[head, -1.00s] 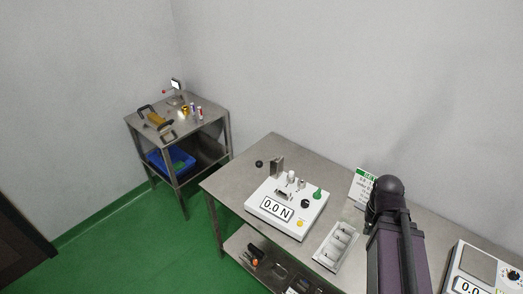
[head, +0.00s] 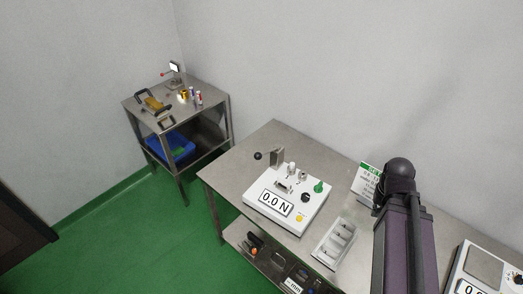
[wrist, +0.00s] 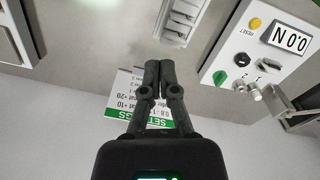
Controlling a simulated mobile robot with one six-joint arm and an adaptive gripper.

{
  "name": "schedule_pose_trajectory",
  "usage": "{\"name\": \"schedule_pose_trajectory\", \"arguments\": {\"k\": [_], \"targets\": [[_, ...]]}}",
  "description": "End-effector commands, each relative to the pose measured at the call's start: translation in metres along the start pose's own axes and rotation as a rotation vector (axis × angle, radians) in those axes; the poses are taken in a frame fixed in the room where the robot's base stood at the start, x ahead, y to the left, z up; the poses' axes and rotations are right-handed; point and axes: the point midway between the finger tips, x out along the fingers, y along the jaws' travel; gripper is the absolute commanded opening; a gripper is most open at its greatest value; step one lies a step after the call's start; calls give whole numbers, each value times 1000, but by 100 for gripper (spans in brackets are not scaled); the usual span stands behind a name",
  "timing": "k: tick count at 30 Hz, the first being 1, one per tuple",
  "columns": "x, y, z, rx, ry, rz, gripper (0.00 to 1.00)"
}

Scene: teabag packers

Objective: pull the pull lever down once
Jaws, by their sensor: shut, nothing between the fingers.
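The tester box (head: 311,216) stands on the steel table and its display reads 0.0 N. A black ball knob (head: 258,156) shows at its back left corner, beside an upright metal plate (head: 277,158); it looks like the end of the pull lever, whose arm I cannot make out. In the wrist view the box (wrist: 284,90) is upside down at the right, with its lever knob out of view. My gripper (wrist: 159,66) is shut and empty, over the table near the settings sign, apart from the box. In the head view my arm hides the gripper.
A white divided tray (head: 333,243) lies right of the box. A green-headed settings sign (head: 369,180) stands behind it. Another device (head: 484,268) is at the right edge. A steel cart (head: 205,89) with small items stands at the back left, with green floor between.

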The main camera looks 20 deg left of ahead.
Motion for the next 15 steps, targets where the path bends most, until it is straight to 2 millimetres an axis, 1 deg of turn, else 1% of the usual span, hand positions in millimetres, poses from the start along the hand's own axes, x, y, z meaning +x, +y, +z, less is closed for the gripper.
{"name": "schedule_pose_trajectory", "arguments": {"k": [5, 8, 9, 11, 14, 15], "targets": [[-2, -5, -6, -21, -1, -5, 0], [-7, -15, -18, -61, -2, -15, 0], [-9, -21, -24, -85, -2, -21, 0], [-14, -40, -36, -125, -4, -32, 0], [-23, -67, -60, -227, -6, -57, 0], [-27, -80, -71, -275, -6, -68, 0]]}}
